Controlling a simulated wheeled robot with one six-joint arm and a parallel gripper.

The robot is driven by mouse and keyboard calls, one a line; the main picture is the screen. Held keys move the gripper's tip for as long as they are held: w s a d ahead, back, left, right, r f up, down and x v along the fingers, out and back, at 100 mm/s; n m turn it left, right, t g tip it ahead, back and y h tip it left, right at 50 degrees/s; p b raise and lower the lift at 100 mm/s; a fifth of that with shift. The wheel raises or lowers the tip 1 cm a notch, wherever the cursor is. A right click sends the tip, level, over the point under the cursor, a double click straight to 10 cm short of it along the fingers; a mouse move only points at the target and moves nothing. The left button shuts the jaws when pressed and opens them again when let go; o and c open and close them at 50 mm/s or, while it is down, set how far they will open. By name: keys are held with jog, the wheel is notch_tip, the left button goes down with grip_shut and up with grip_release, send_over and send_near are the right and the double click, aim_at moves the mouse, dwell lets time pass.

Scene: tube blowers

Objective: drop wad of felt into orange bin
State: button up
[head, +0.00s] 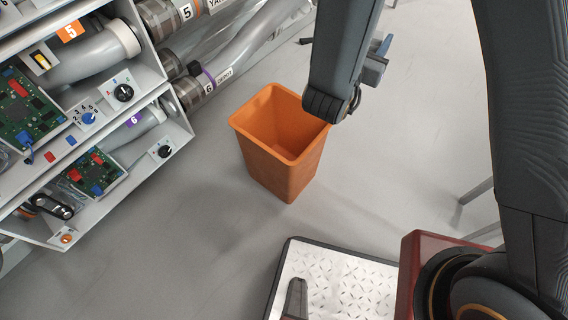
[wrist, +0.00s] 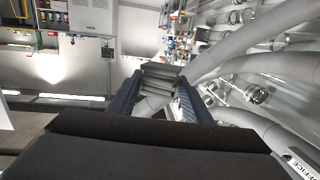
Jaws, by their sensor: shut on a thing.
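The orange bin (head: 280,160) stands upright on the grey floor in the head view. Its open top faces up, and the part of its inside that shows looks empty. A dark link of my arm covers part of its far right rim. My gripper (wrist: 158,88) shows in the wrist view with its two dark fingers on either side of a grey, layered wad of felt (wrist: 158,78). The gripper is shut on it. In the head view I cannot make out the gripper or the felt, so their place relative to the bin is unclear.
A rack (head: 130,165) with circuit boards, knobs and grey tubes fills the left in the head view. A metal tread plate (head: 345,285) with a dark edge is at the bottom. Open floor lies around the bin. Large grey pipes (wrist: 265,65) run at right in the wrist view.

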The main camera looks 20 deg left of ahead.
jog(key=s+a+f+b, duration=0.2)
jog(key=a+f+b, duration=0.9)
jog(key=f+b, duration=0.1)
jog(key=s+a+f+y+b, duration=0.1)
jog(key=a+f+b, duration=0.9)
jog(key=b, duration=0.5)
notch_tip(320, 180, down, 3)
jog(key=shift+s+a+r+n, duration=0.2)
jog(key=shift+s+a+n, duration=0.15)
jog(key=shift+n, duration=0.05)
jog(key=shift+c, duration=0.2)
jog(key=o, duration=1.1)
jog(key=shift+s, duration=0.1)
jog(key=p+v, duration=0.3)
jog(key=v, duration=0.4)
jog(key=shift+s+p, duration=0.35)
